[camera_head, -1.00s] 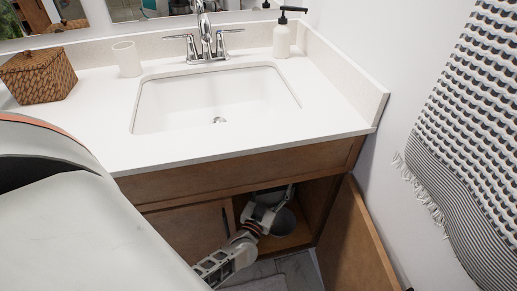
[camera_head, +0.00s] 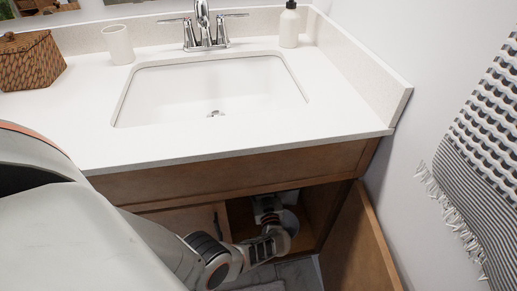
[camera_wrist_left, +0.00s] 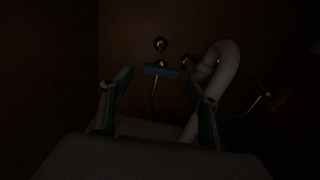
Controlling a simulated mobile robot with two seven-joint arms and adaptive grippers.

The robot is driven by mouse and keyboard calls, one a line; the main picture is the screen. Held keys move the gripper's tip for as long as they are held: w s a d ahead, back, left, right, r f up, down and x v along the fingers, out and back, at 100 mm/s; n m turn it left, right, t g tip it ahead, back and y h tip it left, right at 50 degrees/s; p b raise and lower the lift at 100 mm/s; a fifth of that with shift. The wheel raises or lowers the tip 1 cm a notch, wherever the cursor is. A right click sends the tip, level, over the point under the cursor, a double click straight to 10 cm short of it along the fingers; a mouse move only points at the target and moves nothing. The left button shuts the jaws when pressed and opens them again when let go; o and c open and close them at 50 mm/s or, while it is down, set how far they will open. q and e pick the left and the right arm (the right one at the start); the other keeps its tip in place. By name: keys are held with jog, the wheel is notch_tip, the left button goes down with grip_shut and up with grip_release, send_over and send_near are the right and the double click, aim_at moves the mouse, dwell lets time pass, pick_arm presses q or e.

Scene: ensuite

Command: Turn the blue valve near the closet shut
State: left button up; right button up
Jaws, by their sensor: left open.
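The blue valve (camera_wrist_left: 160,71) shows in the dark left wrist view as a small blue handle on a metal fitting at the back of the cabinet. A thin line hangs below it. My left gripper (camera_wrist_left: 158,82) is open, its two fingers on either side of the valve in the picture. I cannot tell whether they reach it; nothing is held. In the head view my left arm (camera_head: 222,262) reaches into the open cabinet under the sink, and the valve cannot be made out there. My right gripper is not in view.
A white curved drain pipe (camera_wrist_left: 226,65) stands just right of the fingers. A red valve (camera_wrist_left: 280,98) is further right. The open cabinet door (camera_head: 358,245) stands right of the opening, and the counter (camera_head: 330,130) lies above it.

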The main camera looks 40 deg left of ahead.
pick_arm(q)
jog(key=x, duration=0.3)
jog(key=shift+w+a+f+b, duration=0.1)
jog(key=shift+a+f+b, duration=0.1)
jog(key=shift+b, duration=0.1)
jog(key=shift+w+a+r, duration=0.15)
jog(key=shift+w+a, duration=0.1)
jog(key=shift+w, duration=0.05)
jog(key=c, duration=1.1)
jog(key=shift+m, duration=0.3)
jog(key=o, duration=1.1)
jog(key=shift+s+d, duration=0.1)
jog(key=v, duration=0.7)
jog(key=shift+s, duration=0.15)
